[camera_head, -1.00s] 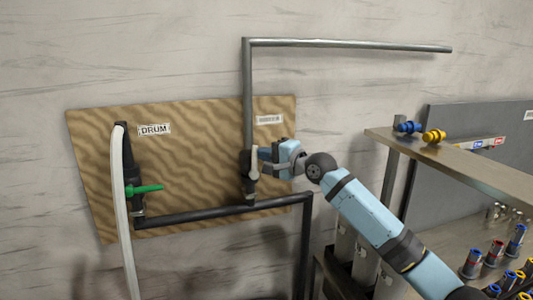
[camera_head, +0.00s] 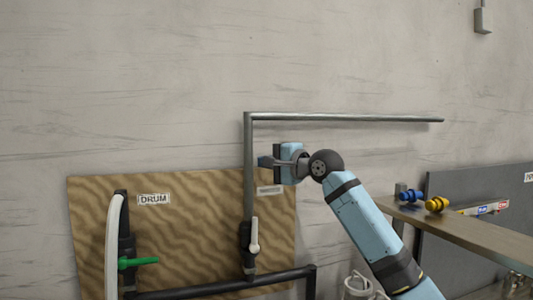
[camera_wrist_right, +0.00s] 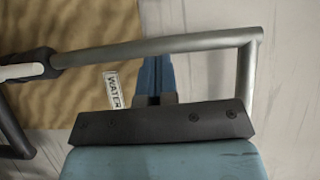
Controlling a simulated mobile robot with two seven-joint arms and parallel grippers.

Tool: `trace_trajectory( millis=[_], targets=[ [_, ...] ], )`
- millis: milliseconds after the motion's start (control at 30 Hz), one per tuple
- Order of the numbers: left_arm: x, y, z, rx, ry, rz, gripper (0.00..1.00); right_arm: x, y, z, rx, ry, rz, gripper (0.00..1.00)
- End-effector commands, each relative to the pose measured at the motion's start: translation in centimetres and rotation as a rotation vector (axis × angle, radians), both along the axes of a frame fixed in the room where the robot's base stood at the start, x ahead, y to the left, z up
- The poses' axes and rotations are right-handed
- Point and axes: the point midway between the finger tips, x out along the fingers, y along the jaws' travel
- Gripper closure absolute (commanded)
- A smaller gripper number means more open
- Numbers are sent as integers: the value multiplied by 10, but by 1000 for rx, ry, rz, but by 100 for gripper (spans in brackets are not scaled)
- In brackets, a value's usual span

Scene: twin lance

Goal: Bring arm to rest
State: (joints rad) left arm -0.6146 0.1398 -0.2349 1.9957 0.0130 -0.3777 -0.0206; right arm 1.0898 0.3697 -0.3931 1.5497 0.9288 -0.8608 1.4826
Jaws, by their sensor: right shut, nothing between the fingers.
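My right gripper (camera_head: 264,162) is shut and empty, beside the upright grey pipe (camera_head: 248,190), above the white-handled valve (camera_head: 254,236). I cannot tell whether it touches the pipe. The handle stands upright along the pipe, apart from the gripper. In the right wrist view the gripper's blue fingers (camera_wrist_right: 155,75) are together, close to the grey pipe (camera_wrist_right: 160,47) and beside a WATER label (camera_wrist_right: 114,88). The white handle (camera_wrist_right: 20,71) shows at the left edge there. My left gripper is not in view.
The patterned wood board (camera_head: 195,215) carries a DRUM label (camera_head: 154,199) and a green-handled valve (camera_head: 138,263) with a white hose (camera_head: 113,245). A horizontal pipe (camera_head: 350,118) runs right above my arm. A shelf (camera_head: 470,238) with blue and yellow fittings (camera_head: 437,204) stands right.

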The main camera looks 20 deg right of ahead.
Motion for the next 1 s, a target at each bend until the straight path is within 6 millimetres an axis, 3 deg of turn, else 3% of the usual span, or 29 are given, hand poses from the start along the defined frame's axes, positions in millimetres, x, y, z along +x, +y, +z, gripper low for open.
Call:
trace_trajectory(
  millis=[100, 233, 367, 467, 600, 667, 800, 1000],
  targets=[
    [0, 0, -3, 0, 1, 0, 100, 0, 0, 18, 1, -1, 0, 100],
    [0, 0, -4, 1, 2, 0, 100, 0, 0, 27, -2, -1, 0, 100],
    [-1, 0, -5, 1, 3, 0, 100, -1, 4, 0, -49, 10, -1, 100],
    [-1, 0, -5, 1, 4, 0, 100, -8, 11, -53, -142, 24, 1, 100],
    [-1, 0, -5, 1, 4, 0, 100, -32, 20, -152, -330, 44, 12, 100],
    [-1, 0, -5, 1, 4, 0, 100, -47, 22, -191, -411, 53, 20, 100],
    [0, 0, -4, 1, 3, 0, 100, -90, 23, -277, -596, 75, 50, 100],
    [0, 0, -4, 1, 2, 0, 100, -169, 16, -381, -847, 119, 118, 100]
  ],
)
